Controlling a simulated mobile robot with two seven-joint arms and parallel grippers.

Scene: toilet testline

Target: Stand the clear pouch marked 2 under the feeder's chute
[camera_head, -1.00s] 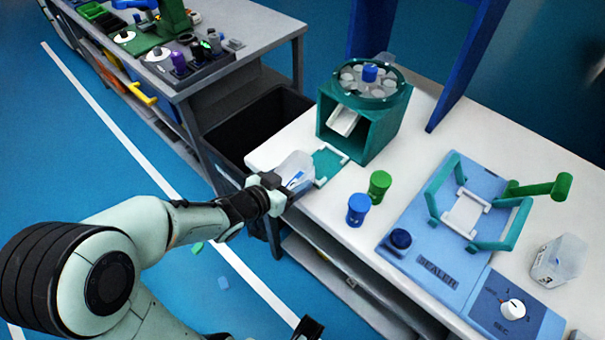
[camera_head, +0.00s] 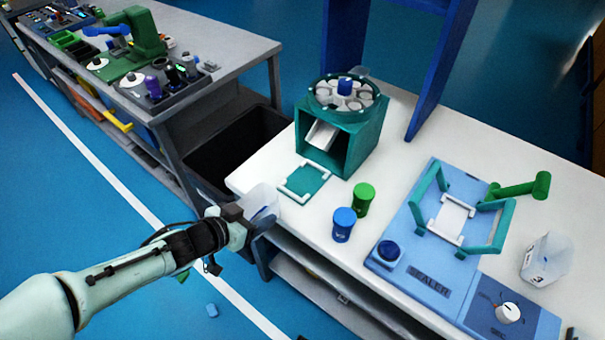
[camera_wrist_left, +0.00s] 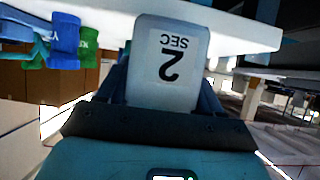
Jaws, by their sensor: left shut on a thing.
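The clear pouch marked 2 (camera_head: 262,203) is in my left gripper (camera_head: 240,220), at the near left edge of the white table. In the left wrist view the pouch (camera_wrist_left: 168,62) shows "2 SEC" upside down between the gripper's fingers. The feeder (camera_head: 340,125) is a green box with a round carousel on top and a white chute (camera_head: 322,135) sloping out of its open front. A green pad with white corner brackets (camera_head: 304,182) lies below and in front of the chute, with nothing on it. The pouch is apart from the pad, nearer to me. My right gripper is not in view.
A blue canister (camera_head: 343,225) and a green canister (camera_head: 363,199) stand right of the pad. A blue sealer (camera_head: 430,240) with a green handle lies further right, with another clear pouch (camera_head: 546,258) beside it. A black bin (camera_head: 230,150) stands left of the table.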

